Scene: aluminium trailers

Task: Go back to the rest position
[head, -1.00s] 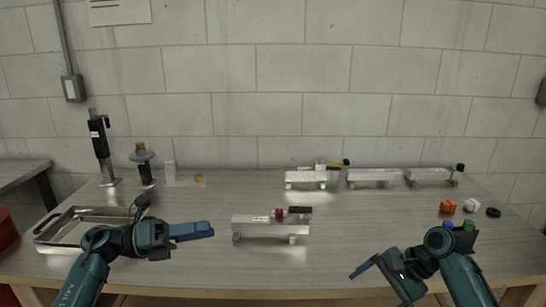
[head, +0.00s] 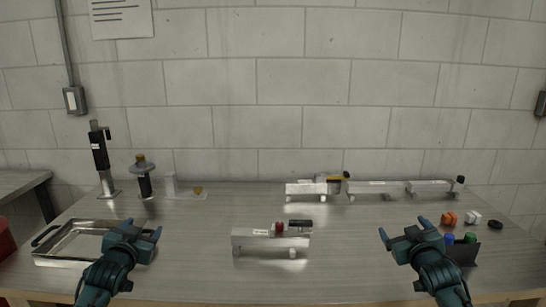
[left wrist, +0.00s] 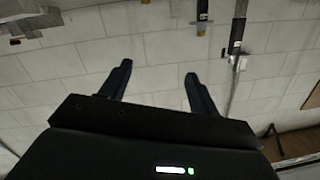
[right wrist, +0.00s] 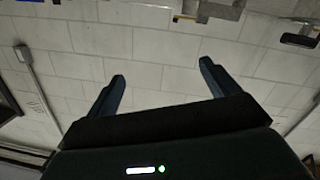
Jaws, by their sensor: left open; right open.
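My left gripper (head: 143,233) is open and empty, over the right part of the metal tray (head: 62,258) in the head view. Its two spread fingers (left wrist: 160,88) show against the wall in the left wrist view, with nothing between them. My right gripper (head: 405,231) is open and empty, to the left of the small coloured objects at the right of the table. In the right wrist view its fingers (right wrist: 163,83) are also spread with nothing between them. Both forearms come in from the bottom edge and point towards the wall.
An aluminium trailer (head: 250,238) with a red and a black part on it stands mid-table between my grippers. Several more trailers (head: 375,189) line the back. A black tool on a stand (head: 100,155) is back left. Orange (head: 449,219) and white (head: 473,217) pieces lie right.

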